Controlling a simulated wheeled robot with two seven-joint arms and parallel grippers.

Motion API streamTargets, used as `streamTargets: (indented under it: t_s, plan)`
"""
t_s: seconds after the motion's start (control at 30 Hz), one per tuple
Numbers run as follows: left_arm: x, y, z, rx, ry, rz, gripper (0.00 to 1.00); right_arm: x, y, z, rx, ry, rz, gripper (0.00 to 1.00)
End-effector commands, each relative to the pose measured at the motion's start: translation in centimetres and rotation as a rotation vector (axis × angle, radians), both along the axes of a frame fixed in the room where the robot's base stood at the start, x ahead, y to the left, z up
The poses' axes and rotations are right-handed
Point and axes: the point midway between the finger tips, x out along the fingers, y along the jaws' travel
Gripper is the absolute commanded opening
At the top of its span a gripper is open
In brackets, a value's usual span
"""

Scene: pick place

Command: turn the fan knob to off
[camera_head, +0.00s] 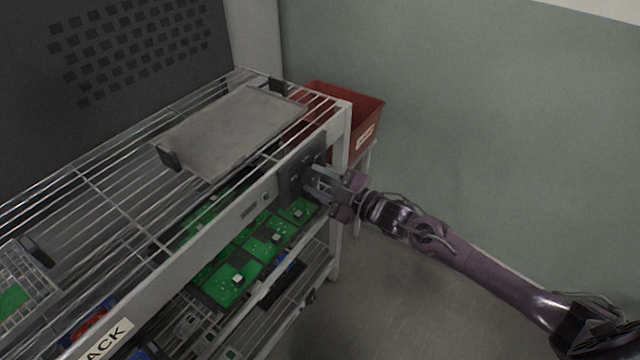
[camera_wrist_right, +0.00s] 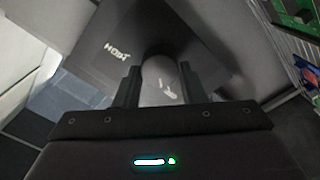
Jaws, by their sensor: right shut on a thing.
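The dark control panel (camera_head: 297,170) is fixed to the front corner of the wire rack in the head view. It fills the upper middle of the right wrist view (camera_wrist_right: 105,45), with white lettering on it. The round grey fan knob (camera_wrist_right: 159,78) sits between the two fingers of my right gripper (camera_wrist_right: 158,88). The right gripper (camera_head: 318,182) is shut on the knob, against the panel. Part of the knob is hidden by the fingers, and its exact setting cannot be told. My left gripper is not in view.
A grey tray (camera_head: 225,130) lies on the rack's top shelf. A red bin (camera_head: 345,108) stands behind the rack's corner. Green circuit boards (camera_head: 228,283) lie on the shelf below. The floor (camera_head: 405,300) right of the rack is clear.

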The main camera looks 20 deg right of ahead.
Motion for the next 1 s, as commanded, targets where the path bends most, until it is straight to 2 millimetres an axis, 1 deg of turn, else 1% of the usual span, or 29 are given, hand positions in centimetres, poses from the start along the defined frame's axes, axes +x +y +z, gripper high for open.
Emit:
streamTargets:
  t_s: [0.03, 0.27, 0.4, 0.5, 0.63, 0.97, 1.0]
  plan:
    - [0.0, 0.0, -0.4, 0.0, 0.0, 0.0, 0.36, 0.0, 0.0, -0.2, -0.027, -0.02, 0.001, 0.14]
    - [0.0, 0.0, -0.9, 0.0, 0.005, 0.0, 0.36, -0.1, 0.0, -0.2, -0.123, -0.095, 0.001, 0.14]
    - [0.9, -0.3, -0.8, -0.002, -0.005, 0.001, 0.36, -0.1, 0.0, -0.2, -0.157, -0.121, 0.0, 0.14]
    - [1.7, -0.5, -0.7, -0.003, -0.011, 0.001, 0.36, -0.1, 0.0, -0.2, -0.172, -0.131, 0.001, 0.14]
    - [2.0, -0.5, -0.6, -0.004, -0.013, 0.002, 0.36, -0.1, 0.0, -0.2, -0.18, -0.138, 0.001, 0.14]
    - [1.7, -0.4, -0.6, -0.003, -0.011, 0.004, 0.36, -0.1, 0.0, -0.2, -0.181, -0.139, 0.001, 0.14]
    - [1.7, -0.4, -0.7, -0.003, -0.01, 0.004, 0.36, -0.1, 0.1, -0.2, -0.181, -0.139, 0.001, 0.39]
